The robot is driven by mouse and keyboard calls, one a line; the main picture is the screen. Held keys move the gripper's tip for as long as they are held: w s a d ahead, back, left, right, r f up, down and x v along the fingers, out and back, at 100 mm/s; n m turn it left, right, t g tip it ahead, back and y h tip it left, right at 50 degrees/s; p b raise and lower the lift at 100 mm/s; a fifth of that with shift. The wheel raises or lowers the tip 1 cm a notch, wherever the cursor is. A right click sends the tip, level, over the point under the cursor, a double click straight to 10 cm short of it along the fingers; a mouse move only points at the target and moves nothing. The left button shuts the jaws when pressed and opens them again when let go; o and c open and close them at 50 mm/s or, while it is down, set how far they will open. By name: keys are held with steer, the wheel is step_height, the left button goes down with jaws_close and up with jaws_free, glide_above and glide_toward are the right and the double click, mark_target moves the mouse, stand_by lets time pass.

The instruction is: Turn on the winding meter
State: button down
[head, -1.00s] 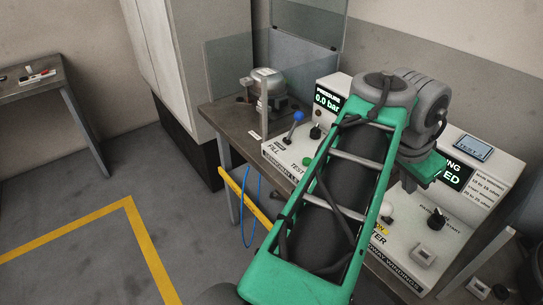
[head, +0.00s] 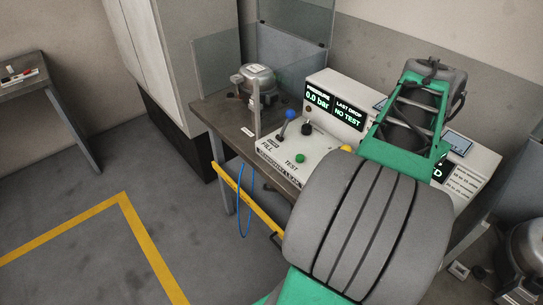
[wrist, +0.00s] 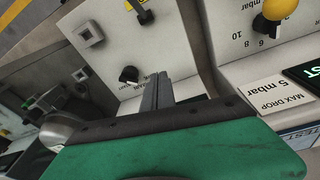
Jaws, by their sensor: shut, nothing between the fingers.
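The winding meter is mostly hidden behind my arm in the head view. Only part of its lit display (head: 441,172), ending in "ED", and its printed label (head: 464,184) show. In the wrist view its pale panel (wrist: 118,45) carries a black pointer knob (wrist: 128,74), square grey fittings (wrist: 90,34) and a small part (wrist: 145,17) at the top edge that I cannot identify. My gripper (wrist: 161,80) is shut and empty. Its dark fingers appear over the panel beside the black knob; contact cannot be told. The gripper is hidden in the head view.
The pressure tester (head: 334,103) stands left of the meter with a blue lever (head: 290,115), black knob (head: 306,129), green button (head: 300,158) and yellow knob (head: 346,149). Another compressor (head: 525,250) is lower right.

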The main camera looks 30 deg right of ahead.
steer(key=shift+w+d+f, duration=0.15)
steer(key=shift+d+f, duration=0.05)
steer(key=shift+d, duration=0.55)
step_height(320, 180, up, 10)
steer(key=f+p, duration=0.1)
steer(key=p, duration=0.2)
steer(key=w+a+r+n+p, duration=0.1)
steer(key=w+a+n+p, duration=0.1)
steer(key=w+a+n, duration=0.5)
steer(key=w+a+f+n+t+p, duration=0.1)
steer(key=w+a+n+p, duration=0.1)
steer(key=a, duration=0.8)
steer(key=w+a+f+n+t+p, duration=0.1)
steer(key=w+a+n, duration=0.3)
steer(key=a, duration=0.6)
steer(key=w+a+f+n+t+y+p, duration=0.1)
steer(key=a+n, duration=0.4)
steer(key=a, duration=0.5)
steer(key=shift+w+a+t+p, duration=0.25)
steer(key=shift+w+t+p, duration=0.25)
steer(key=shift+w+p, duration=0.65)
